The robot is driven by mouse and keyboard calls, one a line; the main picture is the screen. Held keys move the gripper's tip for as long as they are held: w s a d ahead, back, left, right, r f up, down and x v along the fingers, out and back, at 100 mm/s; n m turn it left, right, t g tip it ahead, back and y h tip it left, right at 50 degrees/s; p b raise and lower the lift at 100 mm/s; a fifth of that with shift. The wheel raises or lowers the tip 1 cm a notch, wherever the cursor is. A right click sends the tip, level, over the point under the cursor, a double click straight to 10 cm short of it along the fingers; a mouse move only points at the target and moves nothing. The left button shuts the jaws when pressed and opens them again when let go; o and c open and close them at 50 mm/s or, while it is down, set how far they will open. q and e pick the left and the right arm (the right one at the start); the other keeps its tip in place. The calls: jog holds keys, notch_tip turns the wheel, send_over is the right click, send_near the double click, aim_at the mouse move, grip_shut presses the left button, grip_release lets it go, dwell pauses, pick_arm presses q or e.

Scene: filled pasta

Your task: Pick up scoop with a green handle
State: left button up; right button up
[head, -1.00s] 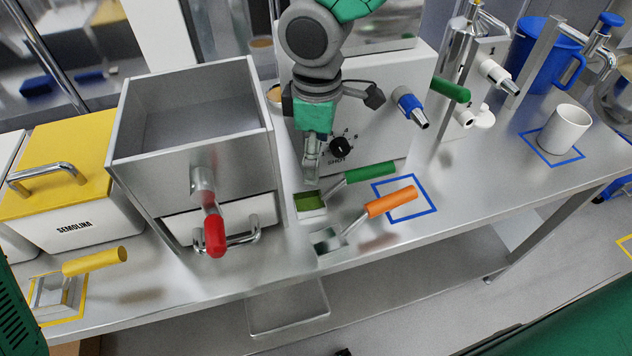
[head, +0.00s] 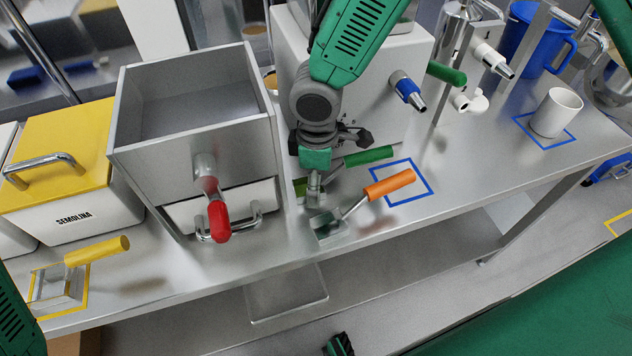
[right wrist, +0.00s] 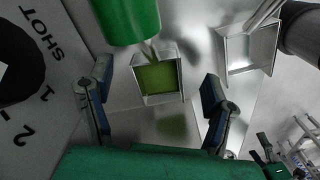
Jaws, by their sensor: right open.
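The scoop with a green handle (head: 368,156) lies on the steel table in front of the white machine. Its pan is partly hidden behind my right gripper (head: 314,198) in the head view. In the right wrist view, the green handle (right wrist: 130,18) is at the top and the square pan (right wrist: 158,76), green inside, lies between the fingers. My right gripper (right wrist: 157,88) is open, with a finger to each side of the pan in that view. I cannot tell its exact height above the table.
A steel hopper box with a red handle (head: 218,222) stands to the left. A yellow-handled scoop (head: 97,249) is far left.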

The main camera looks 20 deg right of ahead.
jog(key=shift+w+f, duration=0.2)
jog(key=shift+f, duration=0.9)
jog(key=shift+r, duration=0.1)
jog(key=shift+c, duration=0.5)
jog(key=c, duration=1.2)
jog(key=shift+c, duration=0.2)
notch_tip(320, 180, up, 18)
